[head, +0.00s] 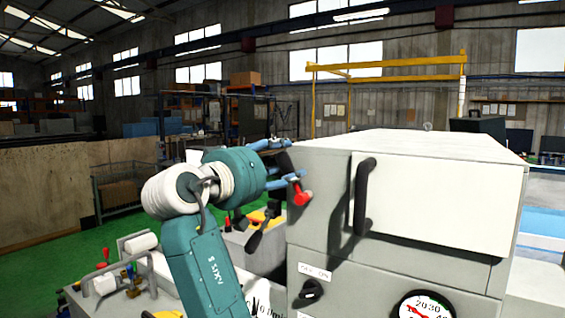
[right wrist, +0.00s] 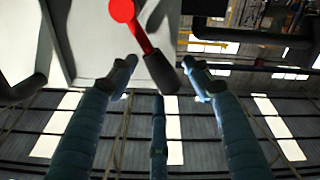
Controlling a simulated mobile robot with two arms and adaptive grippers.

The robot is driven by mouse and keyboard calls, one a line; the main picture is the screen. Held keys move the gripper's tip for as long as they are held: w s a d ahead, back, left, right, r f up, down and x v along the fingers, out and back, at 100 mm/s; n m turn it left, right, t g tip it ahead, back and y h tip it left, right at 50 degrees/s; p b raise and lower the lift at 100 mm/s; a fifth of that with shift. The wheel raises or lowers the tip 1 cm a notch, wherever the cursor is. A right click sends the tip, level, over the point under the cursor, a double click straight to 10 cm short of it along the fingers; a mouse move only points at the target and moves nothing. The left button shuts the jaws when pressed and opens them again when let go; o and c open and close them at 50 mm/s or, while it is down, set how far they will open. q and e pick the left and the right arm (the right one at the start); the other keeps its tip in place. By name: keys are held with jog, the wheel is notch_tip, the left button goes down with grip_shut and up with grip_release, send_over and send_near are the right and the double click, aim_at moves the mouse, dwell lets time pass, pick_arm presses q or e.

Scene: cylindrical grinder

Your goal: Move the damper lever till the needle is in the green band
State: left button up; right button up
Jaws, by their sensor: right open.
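The damper lever (head: 300,195) is on the left side of the grey machine, with a red hub and arm and a dark grip. In the right wrist view the lever (right wrist: 143,42) slants down to the right, and its dark grip ends between the fingertips. My right gripper (head: 291,160) is open around the grip end; in the right wrist view the gripper (right wrist: 160,70) shows gaps beside the grip. The gauge (head: 425,305) is cut off by the bottom edge; some red shows on its white dial, but the needle's reading and green band cannot be made out. My left gripper is not in view.
The machine's cabinet (head: 440,200) fills the right, with a black door handle (head: 363,195) and an off/on switch (head: 311,290) below. A bench with fittings (head: 130,280) stands lower left. Green floor (head: 45,262) is open at the far left.

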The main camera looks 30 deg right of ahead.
grip_shut()
jog(key=s+m+b, duration=0.1)
jog(key=b, duration=0.2)
jog(key=shift+s+d+m, duration=0.15)
jog(key=shift+d+m, duration=0.05)
jog(key=shift+m, duration=0.2)
jog(key=shift+s+d+r+m+b, duration=0.15)
jog(key=shift+s+r+m+b, duration=0.15)
jog(key=shift+m, duration=0.2)
jog(key=shift+r, duration=0.1)
grip_release()
jog(key=shift+a, duration=0.2)
jog(key=v, duration=1.1)
jog(key=shift+s+a, duration=0.15)
jog(key=shift+a, duration=0.1)
